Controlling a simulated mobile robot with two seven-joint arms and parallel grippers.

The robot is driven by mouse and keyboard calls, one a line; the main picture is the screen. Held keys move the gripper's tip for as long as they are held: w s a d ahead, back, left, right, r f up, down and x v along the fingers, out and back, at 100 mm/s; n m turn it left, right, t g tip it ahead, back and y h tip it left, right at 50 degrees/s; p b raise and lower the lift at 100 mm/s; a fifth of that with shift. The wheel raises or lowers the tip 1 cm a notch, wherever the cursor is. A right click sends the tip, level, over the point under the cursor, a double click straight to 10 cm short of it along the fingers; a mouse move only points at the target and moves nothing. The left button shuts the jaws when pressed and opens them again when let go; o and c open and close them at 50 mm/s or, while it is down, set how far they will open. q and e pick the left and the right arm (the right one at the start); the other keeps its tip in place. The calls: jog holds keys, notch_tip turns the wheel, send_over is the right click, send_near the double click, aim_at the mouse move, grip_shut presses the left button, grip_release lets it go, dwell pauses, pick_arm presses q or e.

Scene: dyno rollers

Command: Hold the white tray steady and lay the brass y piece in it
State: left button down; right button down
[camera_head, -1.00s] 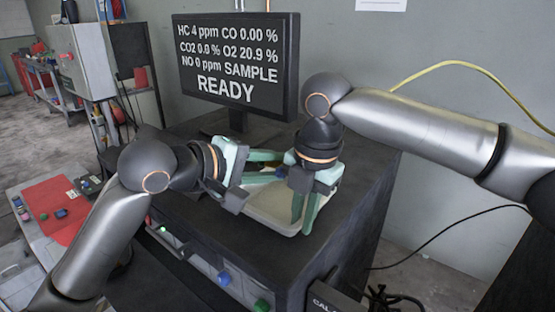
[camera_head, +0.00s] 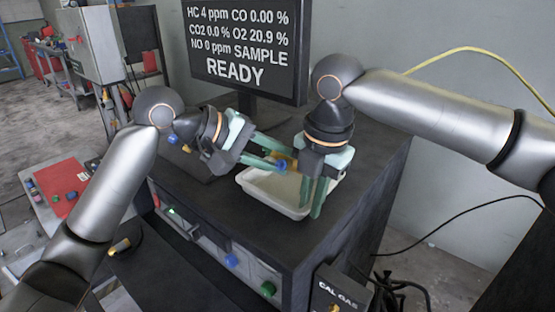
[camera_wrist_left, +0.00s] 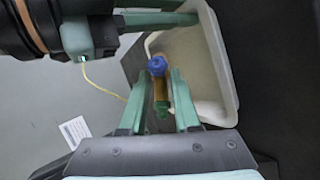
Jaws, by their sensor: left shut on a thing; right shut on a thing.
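The white tray (camera_head: 262,190) rests on the dark cabinet top; it also fills the upper right of the left wrist view (camera_wrist_left: 205,75). My right gripper (camera_head: 312,200) is shut on the tray's rim at its right part; its green fingers cross the tray from above. My left gripper (camera_head: 279,162) is shut on the brass y piece (camera_wrist_left: 161,92), which has a blue end (camera_wrist_left: 157,69) and a small green part. In the head view the piece appears over the tray's far edge, partly hidden by the fingers. Its exact height above the tray cannot be told.
A monitor (camera_head: 240,50) stands close behind the left gripper. The cabinet top (camera_head: 225,205) is free in front of the tray. Left of it, a red mat (camera_head: 62,190) with small coloured parts lies on a light table. A cal gas box (camera_head: 340,290) is at the front right.

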pick_arm(q)
jog(key=shift+w+f, duration=0.25)
jog(key=shift+w, duration=0.35)
jog(key=shift+w+f, duration=0.25)
jog(key=shift+w, duration=0.35)
jog(key=shift+f, duration=1)
jog(key=c, duration=0.6)
grip_release()
jog(key=shift+o, duration=0.2)
jog(key=v, duration=1.2)
